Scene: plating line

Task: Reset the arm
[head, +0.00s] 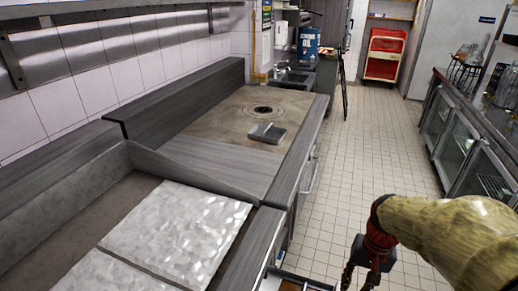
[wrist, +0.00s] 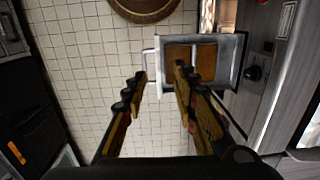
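My arm reaches in from the lower right of the head view, and my gripper (head: 362,281) hangs at the bottom edge, over the aisle floor. Its fingertips are cut off there.
The worktop (head: 215,112) on the left carries a small grey block (head: 267,133) near a round burner. The drawer (head: 313,281) juts from its front at the bottom. Glass-fronted cabinets (head: 455,135) line the right. The tiled aisle (head: 365,130) is clear toward a red cart (head: 384,55).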

